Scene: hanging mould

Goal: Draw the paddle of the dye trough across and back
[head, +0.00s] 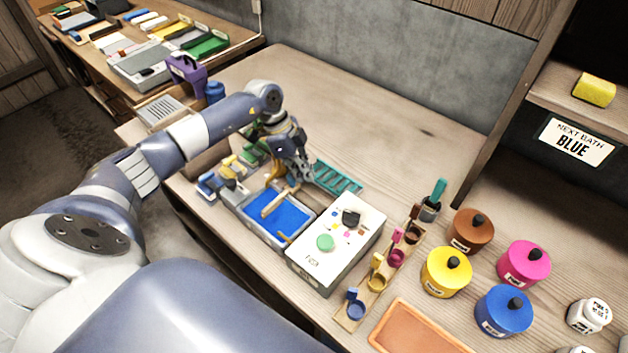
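The dye trough (285,246) is a pale open tray filled with blue dye, in the middle of the head view on the wooden bench. A tan wooden paddle (273,205) lies slantwise over the blue dye, towards the trough's far side. My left gripper (293,179) points down at the trough's far edge, close to the upper right end of the paddle. Its dark fingers overlap that end in the picture, so I cannot tell whether they grip it, touch it or stand apart. My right gripper is not in view.
A white box with a green button (325,242) stands right of the trough, and a teal rack (338,178) lies behind. Small tools (222,183) crowd its left. A wooden holder (352,312) and lidded dye pots (504,308) stand at right. The bench behind is clear.

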